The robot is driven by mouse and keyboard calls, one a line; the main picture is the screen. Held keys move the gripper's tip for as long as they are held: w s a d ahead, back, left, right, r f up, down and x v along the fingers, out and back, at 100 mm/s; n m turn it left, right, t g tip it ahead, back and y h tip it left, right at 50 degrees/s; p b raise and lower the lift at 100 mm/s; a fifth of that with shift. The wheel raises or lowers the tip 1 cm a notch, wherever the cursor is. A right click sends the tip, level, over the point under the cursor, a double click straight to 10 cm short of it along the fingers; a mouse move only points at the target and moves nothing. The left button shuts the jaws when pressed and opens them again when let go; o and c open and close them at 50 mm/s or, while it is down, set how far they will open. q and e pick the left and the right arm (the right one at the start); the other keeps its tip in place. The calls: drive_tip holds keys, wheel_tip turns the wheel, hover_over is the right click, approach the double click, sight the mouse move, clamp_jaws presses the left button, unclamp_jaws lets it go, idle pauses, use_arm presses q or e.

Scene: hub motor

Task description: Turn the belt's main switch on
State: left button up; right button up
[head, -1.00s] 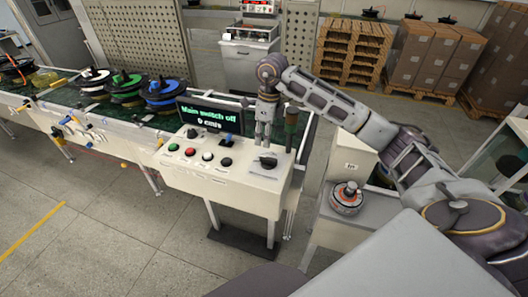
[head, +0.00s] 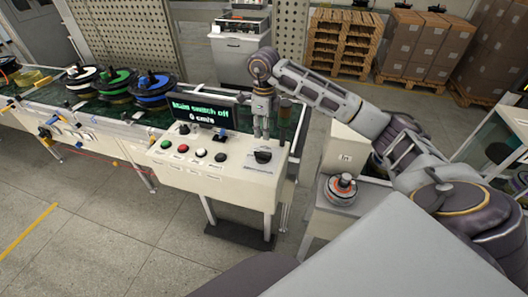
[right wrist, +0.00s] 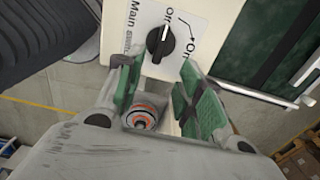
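The main switch is a black rotary knob (head: 263,155) at the right end of the control panel (head: 215,181). In the right wrist view the knob (right wrist: 160,45) sits on a white plate marked Main, Off and On. My right gripper (head: 261,134) points down above the knob. In the right wrist view the green-padded fingers of this gripper (right wrist: 156,72) are apart with nothing between them, and the knob shows just beyond their tips. My left gripper is not in view.
The belt (head: 60,118) carries several hub motors at the left. Another round part (head: 341,188) sits on a stand at the right. Floor is clear in front.

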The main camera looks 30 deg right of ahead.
sight(264, 152)
drive_tip(key=shift+f+p, duration=0.9)
drive_tip(key=shift+f, duration=5)
clamp_jaws()
